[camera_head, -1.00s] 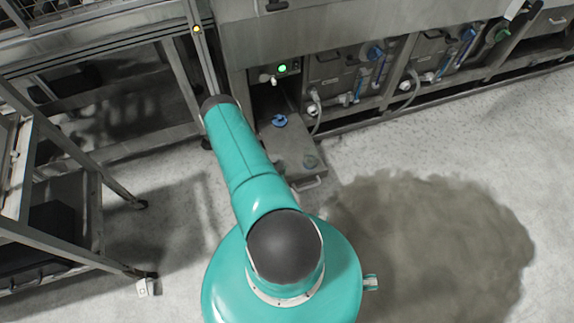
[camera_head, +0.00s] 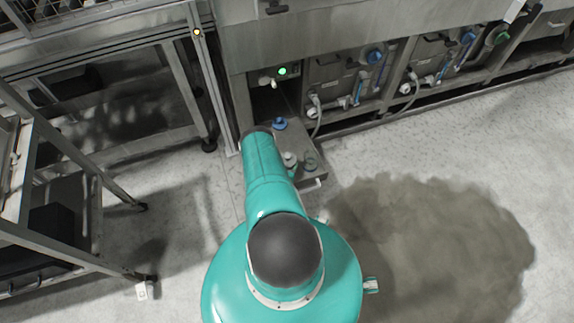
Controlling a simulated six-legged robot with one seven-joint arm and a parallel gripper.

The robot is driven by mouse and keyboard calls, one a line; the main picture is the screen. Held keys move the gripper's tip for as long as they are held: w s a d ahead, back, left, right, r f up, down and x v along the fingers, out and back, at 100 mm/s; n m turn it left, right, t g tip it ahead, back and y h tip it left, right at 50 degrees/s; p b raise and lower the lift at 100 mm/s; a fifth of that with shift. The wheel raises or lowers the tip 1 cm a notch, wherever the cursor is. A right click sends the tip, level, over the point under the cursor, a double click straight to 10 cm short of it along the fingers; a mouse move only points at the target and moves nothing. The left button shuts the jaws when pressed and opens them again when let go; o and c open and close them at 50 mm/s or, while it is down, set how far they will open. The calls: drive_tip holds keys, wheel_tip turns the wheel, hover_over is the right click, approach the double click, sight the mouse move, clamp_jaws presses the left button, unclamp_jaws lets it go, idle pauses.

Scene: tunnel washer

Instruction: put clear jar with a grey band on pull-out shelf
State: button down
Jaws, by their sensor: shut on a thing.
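The pull-out shelf (camera_head: 309,182) is a low grey drawer-like plate, drawn out from the machine's base over the floor. My teal arm reaches toward its near left edge and hides part of it. A small pale grey piece (camera_head: 290,158) shows just right of my arm, over the shelf. It looks like the end of my arm with the clear jar with a grey band, but it is too small to tell jar from gripper. My gripper is shut on the jar; its fingers are mostly hidden. I cannot tell whether the jar touches the shelf.
A blue-capped item (camera_head: 280,124) stands at the shelf's back, and a greenish jar-like item (camera_head: 311,163) at its front right. Machine panels with hoses (camera_head: 335,75) stand behind. A metal rack (camera_head: 85,170) is at left. A dark wet patch (camera_head: 440,240) covers the floor at right.

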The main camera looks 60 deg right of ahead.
drive_tip(key=shift+f, duration=0.25)
drive_tip(key=shift+f, duration=0.1)
drive_tip(key=shift+c, duration=1.8)
unclamp_jaws()
